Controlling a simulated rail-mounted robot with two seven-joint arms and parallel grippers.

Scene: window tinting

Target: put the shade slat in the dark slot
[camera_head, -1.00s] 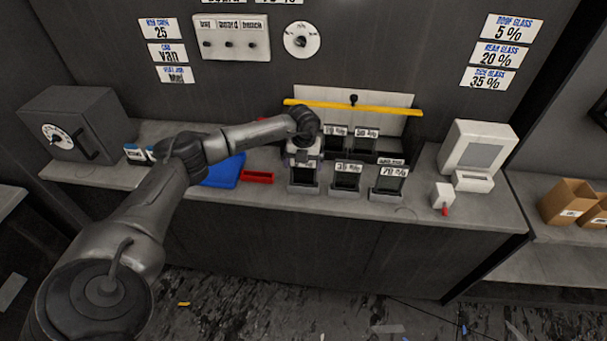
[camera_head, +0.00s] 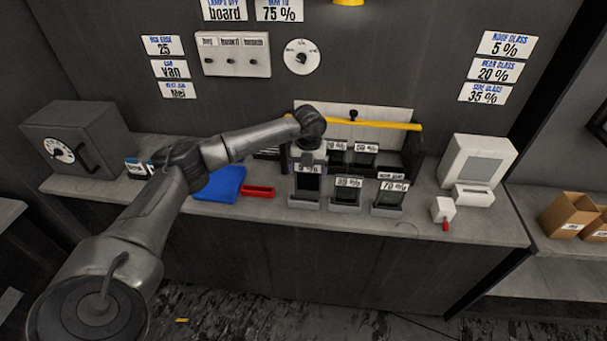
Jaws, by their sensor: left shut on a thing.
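My left gripper (camera_head: 307,158) is shut on the top of a dark shade slat (camera_head: 307,186) with a "5 %" label. This slat is upright at the left end of the front row, at a grey foot (camera_head: 304,204); I cannot tell whether it is seated or slightly raised. Beside it stand a slat marked "35 %" (camera_head: 346,196) and one marked "70 %" (camera_head: 390,199). Behind them is a dark rack (camera_head: 411,158) with more labelled slats, one of them marked "50 %" (camera_head: 365,157). Which opening is the dark slot cannot be told. My right gripper is not in view.
A yellow bar (camera_head: 395,125) crosses above the rack. A white device (camera_head: 476,160) and a small white block (camera_head: 443,209) stand right. The counter's front strip is mostly clear.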

